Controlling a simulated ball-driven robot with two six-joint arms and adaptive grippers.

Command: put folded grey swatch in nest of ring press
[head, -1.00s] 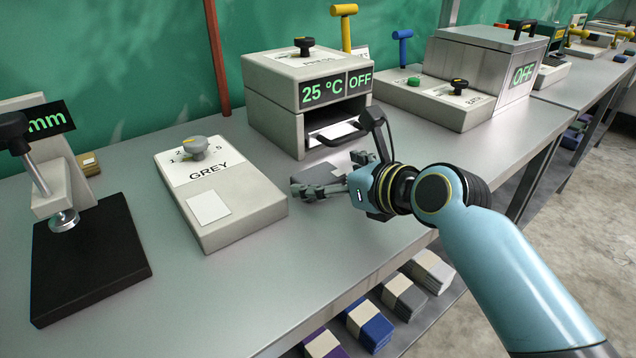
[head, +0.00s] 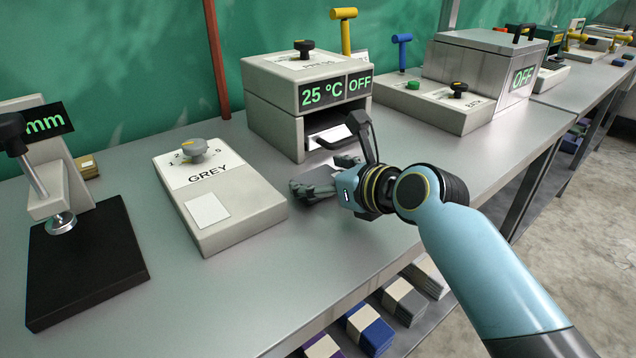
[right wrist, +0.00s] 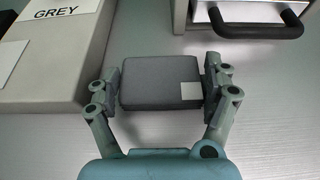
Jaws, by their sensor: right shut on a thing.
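The folded grey swatch (right wrist: 150,90) is a dark grey padded block with a small pale square on one corner. My right gripper (right wrist: 162,86) is shut on it, one finger at each side. In the head view my right gripper (head: 322,180) is low over the bench, in front of the press (head: 272,128) with the "25 °C" and "OFF" displays. This press has a dark front opening, a pale plate inside and a black handle, partly covered by my gripper. Its top label is only partly readable, and I cannot make out a nest. My left gripper is not in view.
A pale box marked GREY (head: 215,200) with a knob stands close left of my gripper. A black-based gauge (head: 85,255) is at far left. A metal-lidded machine (head: 478,70) stands right. Folded cloths (head: 370,325) lie on the shelf below. Bench in front is clear.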

